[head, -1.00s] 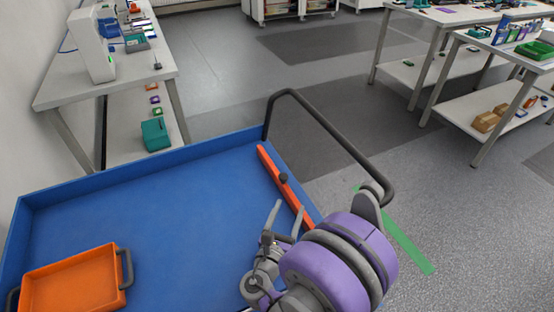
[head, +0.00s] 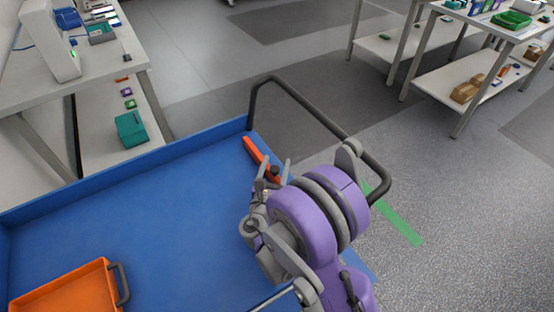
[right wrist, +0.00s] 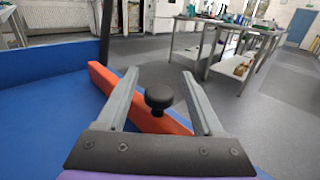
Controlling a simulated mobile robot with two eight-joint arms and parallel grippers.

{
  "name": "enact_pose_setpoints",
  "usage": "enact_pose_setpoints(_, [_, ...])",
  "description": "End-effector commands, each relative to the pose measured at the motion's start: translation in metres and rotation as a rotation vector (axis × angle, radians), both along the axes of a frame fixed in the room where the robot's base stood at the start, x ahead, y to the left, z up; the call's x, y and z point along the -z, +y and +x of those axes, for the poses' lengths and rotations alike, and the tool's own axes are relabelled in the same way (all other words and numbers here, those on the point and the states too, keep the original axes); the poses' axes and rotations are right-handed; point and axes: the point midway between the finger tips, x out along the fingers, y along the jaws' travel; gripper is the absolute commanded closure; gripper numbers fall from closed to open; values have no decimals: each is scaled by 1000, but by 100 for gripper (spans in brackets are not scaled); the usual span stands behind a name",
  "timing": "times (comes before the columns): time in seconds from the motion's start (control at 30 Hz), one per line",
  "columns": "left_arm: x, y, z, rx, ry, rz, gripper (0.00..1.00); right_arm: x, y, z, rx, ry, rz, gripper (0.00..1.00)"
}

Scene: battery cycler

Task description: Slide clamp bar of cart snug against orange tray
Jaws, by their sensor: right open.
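The orange clamp bar (head: 258,156) lies across the right end of the blue cart (head: 150,210). It also shows in the right wrist view (right wrist: 104,78), with a black knob (right wrist: 160,97) standing up from it. The orange tray (head: 68,291) with a dark handle sits at the cart's lower left, well apart from the bar. My right gripper (right wrist: 165,80) is open, its fingers on either side of the knob with gaps visible. In the head view my right arm hides the bar's near part and the fingers. My left gripper is not in view.
The cart has a raised blue rim and a dark push handle (head: 320,117) at its right end. The cart bed between tray and bar is clear. A white workbench (head: 85,70) stands at the upper left, other benches at the upper right.

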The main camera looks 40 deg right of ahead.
Motion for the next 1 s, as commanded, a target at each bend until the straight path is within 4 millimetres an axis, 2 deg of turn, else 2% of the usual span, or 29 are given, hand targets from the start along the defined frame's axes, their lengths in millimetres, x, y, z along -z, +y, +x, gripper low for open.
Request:
enact_pose_setpoints(0.17, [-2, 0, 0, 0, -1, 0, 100, 0, -12, 9, 1, -1, 1, 32])
enact_pose_setpoints(0.47, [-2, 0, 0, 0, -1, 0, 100, 0, -14, 11, -1, -1, 1, 32])
enact_pose_setpoints(0.83, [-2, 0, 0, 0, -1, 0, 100, 0, -13, 11, 0, 1, 1, 96])
enact_pose_setpoints(0.87, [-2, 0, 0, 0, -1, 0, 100, 0, -13, 11, 0, 1, 1, 100])
enact_pose_setpoints(1.0, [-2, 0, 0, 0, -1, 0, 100, 0, -13, 11, 0, 1, 1, 100])
